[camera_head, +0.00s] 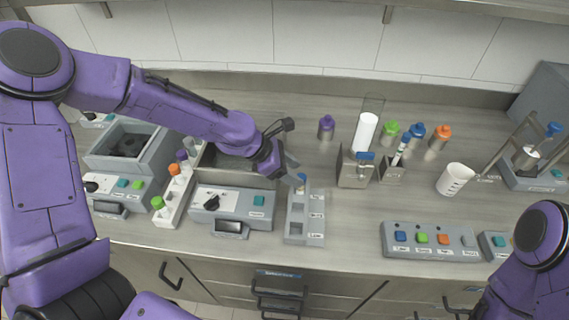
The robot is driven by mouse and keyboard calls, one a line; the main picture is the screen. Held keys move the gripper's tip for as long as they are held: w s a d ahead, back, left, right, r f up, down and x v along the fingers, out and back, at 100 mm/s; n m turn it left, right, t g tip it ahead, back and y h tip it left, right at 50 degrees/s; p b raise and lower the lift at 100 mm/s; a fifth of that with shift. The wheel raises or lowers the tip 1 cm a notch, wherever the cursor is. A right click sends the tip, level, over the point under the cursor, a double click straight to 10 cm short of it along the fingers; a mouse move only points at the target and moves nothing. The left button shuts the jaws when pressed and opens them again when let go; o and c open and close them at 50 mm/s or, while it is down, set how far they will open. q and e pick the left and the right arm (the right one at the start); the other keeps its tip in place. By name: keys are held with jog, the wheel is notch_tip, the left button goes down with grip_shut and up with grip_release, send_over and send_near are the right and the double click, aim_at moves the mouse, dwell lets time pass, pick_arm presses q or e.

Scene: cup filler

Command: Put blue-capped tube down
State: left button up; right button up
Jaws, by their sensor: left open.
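A grey labelled rack (305,226) stands at the middle of the counter's front. A small blue cap (301,178) shows in its back slot; the tube below it is mostly hidden in the rack. My left gripper (296,172) is open right at this cap, its fingers reaching in from the upper left. I cannot tell whether a finger touches the cap. The rack's front slots look empty. My right arm enters at the lower right; its gripper is out of view.
A white rack (173,203) with orange- and green-capped tubes and a grey device (232,202) stand left. Behind right are a metal stand (355,168), several capped bottles and a white cup (455,179). A button panel (429,241) lies front right. Counter between rack and panel is clear.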

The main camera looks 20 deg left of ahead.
pick_arm(q)
jog(key=v, duration=1.1)
jog(key=shift+s+r+p, duration=0.1)
jog(key=shift+p, duration=0.3)
